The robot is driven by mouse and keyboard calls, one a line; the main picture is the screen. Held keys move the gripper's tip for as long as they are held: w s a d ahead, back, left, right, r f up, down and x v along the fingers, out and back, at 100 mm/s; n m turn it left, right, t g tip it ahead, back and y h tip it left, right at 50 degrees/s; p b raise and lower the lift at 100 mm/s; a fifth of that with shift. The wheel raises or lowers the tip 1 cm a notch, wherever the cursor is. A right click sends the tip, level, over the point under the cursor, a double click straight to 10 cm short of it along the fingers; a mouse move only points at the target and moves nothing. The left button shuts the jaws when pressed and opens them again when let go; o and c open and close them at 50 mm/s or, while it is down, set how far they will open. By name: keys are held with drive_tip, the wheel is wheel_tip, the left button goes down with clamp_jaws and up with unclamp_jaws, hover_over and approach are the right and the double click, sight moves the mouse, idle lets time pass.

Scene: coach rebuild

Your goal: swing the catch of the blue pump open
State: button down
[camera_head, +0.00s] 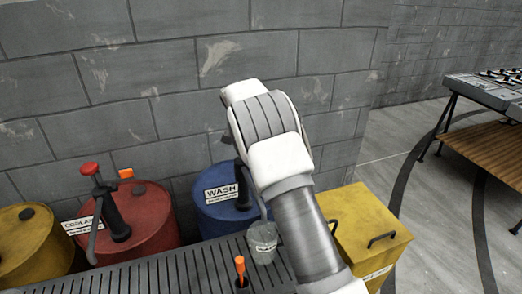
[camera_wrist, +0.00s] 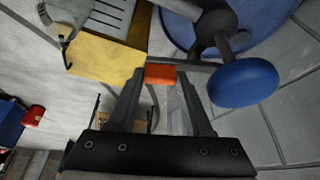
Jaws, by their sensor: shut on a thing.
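The blue pump shows in the wrist view as a dark body with a blue knob (camera_wrist: 243,84) at the right. An orange catch (camera_wrist: 160,73) sits between the fingertips of my gripper (camera_wrist: 160,82), which is shut on it. The catch is on a thin grey bar that runs toward the pump's stem. In the head view my arm hides my gripper, the catch and most of the pump. The blue drum (camera_head: 214,211) with a WASH label stands behind my arm, and it also shows in the wrist view (camera_wrist: 285,32).
A red drum (camera_head: 150,215) with a red-knobbed pump (camera_head: 112,215) and a yellow drum (camera_head: 33,240) stand at left. A grey bucket (camera_head: 262,240) and an orange-handled thing (camera_head: 240,268) are on the slatted grate (camera_head: 170,275). A yellow box (camera_head: 365,225) stands right of my arm.

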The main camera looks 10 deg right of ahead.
drive_tip(key=shift+c, duration=1.6)
unclamp_jaws()
